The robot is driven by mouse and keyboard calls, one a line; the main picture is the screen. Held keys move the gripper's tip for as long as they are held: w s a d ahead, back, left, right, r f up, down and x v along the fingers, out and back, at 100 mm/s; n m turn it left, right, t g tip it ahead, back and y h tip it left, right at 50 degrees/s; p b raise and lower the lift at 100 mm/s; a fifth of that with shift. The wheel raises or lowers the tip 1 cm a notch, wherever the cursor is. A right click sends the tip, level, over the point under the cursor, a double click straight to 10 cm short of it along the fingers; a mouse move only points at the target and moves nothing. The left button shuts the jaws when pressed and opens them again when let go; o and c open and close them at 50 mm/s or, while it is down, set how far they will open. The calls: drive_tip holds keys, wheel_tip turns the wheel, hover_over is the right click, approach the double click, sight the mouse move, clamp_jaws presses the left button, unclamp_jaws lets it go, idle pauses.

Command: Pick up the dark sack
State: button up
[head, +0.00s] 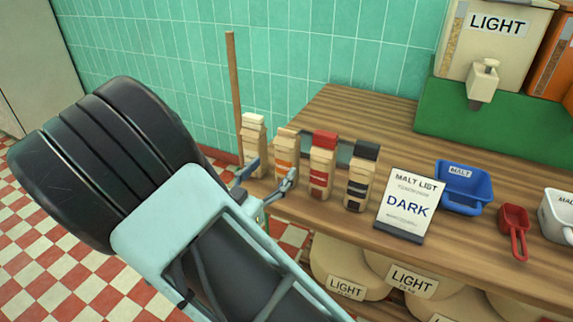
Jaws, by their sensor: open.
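My gripper (270,174) is open at the table's left end, its fingers apart in front of the white-topped and orange-topped bags. I cannot tell whether it touches them. Large pale sacks stand under the table; two show the label LIGHT, one at the left (346,287) and one at the middle (411,281). A third sack at the bottom edge is mostly cut off. No sack label reading DARK shows. A small paper bag with a black top (361,178) stands upright on the table, and a card (408,205) beside it reads MALT LIST, DARK.
A blue MALT tub (463,188), red scoop (513,230) and white tub (558,215) lie right. A LIGHT dispenser (490,45) stands behind.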

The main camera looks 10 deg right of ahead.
sight(283, 159)
drive_tip(key=x, duration=0.4)
drive_tip(key=shift+w, duration=0.15)
drive_tip(key=x, duration=0.1)
drive_tip(key=b+x, duration=0.1)
drive_tip(key=x, duration=0.3)
drive_tip(key=shift+d+f, duration=0.1)
drive_tip(key=shift+f, duration=0.3)
drive_tip(key=shift+r, duration=0.1)
drive_tip(key=c, duration=1.5)
